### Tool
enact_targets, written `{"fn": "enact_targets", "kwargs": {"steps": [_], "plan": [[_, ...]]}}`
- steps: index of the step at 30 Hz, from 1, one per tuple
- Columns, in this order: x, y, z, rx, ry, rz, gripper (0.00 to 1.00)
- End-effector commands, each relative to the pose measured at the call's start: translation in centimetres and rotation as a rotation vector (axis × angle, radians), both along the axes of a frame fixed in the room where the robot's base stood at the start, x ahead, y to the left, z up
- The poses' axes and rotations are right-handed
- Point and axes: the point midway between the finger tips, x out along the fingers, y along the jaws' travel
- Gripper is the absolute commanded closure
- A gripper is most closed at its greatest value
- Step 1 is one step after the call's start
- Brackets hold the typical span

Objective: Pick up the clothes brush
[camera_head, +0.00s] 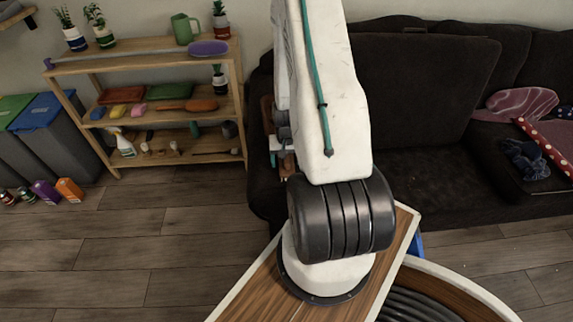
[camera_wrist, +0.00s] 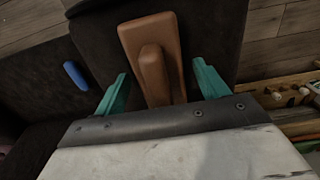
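A brown block-shaped thing with a raised, rounded grip (camera_wrist: 133,38), which looks like the clothes brush, lies on a dark cushioned surface in the wrist view. My gripper (camera_wrist: 160,68) has its two teal fingers spread apart, one on each side of the near end of the brown thing. A gap shows between each finger and it, so nothing is held. How far the fingertips are above the surface I cannot tell. In the head view my own arm hides most of this spot beside the sofa's left arm.
A dark sofa (camera_head: 420,90) fills the right, with clothes (camera_head: 525,158) on it. A wooden shelf (camera_head: 235,70) with several items stands left of it, beside bins (camera_head: 50,112). A small blue thing (camera_wrist: 75,75) lies left of my gripper. The wood floor (camera_head: 110,255) at front left is clear.

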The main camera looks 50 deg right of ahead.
Motion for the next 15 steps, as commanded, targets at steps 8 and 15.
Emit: {"fn": "enact_targets", "kwargs": {"steps": [8,15], "plan": [[-0.01,0.01,0.03,0.000,0.000,0.000,0.82],[0.00,0.01,0.12,0.000,0.000,0.000,0.82]]}}
